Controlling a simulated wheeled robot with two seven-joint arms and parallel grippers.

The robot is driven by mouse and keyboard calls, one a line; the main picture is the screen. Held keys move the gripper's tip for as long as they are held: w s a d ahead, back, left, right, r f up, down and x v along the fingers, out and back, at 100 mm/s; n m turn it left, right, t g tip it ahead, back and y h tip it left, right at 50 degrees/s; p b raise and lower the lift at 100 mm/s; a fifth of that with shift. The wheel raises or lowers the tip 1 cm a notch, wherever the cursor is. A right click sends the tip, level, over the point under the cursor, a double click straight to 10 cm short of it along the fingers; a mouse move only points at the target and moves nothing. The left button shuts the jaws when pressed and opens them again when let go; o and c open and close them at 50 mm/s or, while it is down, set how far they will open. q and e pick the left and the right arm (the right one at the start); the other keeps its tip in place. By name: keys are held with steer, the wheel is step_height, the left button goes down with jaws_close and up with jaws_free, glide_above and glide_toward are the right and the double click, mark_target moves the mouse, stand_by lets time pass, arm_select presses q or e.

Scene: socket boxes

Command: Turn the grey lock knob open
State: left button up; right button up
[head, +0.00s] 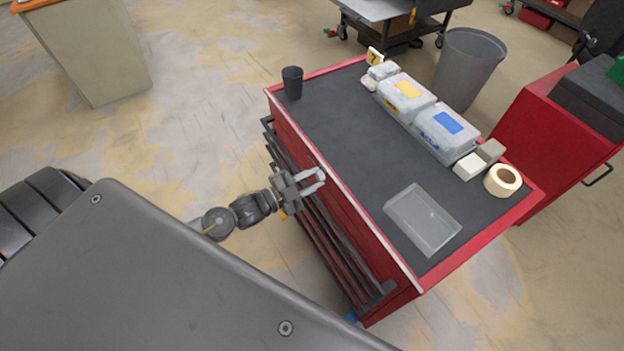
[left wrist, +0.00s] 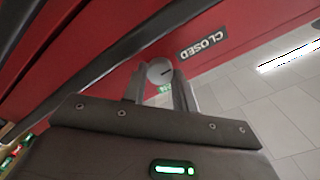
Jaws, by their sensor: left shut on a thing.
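The grey lock knob (left wrist: 158,69) is round, on the red cabinet front in the left wrist view. A short dark mark on its face points toward the dark CLOSED label (left wrist: 203,47). My left gripper (left wrist: 163,75) is shut on the knob, with one finger on each side of it. In the head view my left gripper (head: 318,178) is at the side of the red tool cabinet (head: 345,205), near its top edge. The knob cannot be made out there. A small green patch shows between the fingers in the wrist view. My right gripper is out of view.
The cabinet's dark top holds a clear tray (head: 422,219), a tape roll (head: 503,180), lidded boxes (head: 405,92) and a black cup (head: 292,82). Dark drawer handles (head: 330,250) run along the cabinet's side.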

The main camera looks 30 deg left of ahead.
arm_select(q)
steer(key=shift+m, duration=0.4)
steer(key=shift+f+m, duration=0.1)
steer(key=shift+m, duration=0.4)
steer(key=m+b, duration=0.1)
steer(key=m, duration=0.2)
steer(key=shift+m, duration=0.3)
steer(key=m+b, duration=0.1)
steer(key=m, duration=0.2)
steer(key=shift+m, duration=0.3)
steer(key=m, duration=0.3)
steer(key=shift+m, duration=0.3)
steer(key=m+b, duration=0.1)
steer(key=m, duration=0.2)
steer(key=shift+m, duration=1.2)
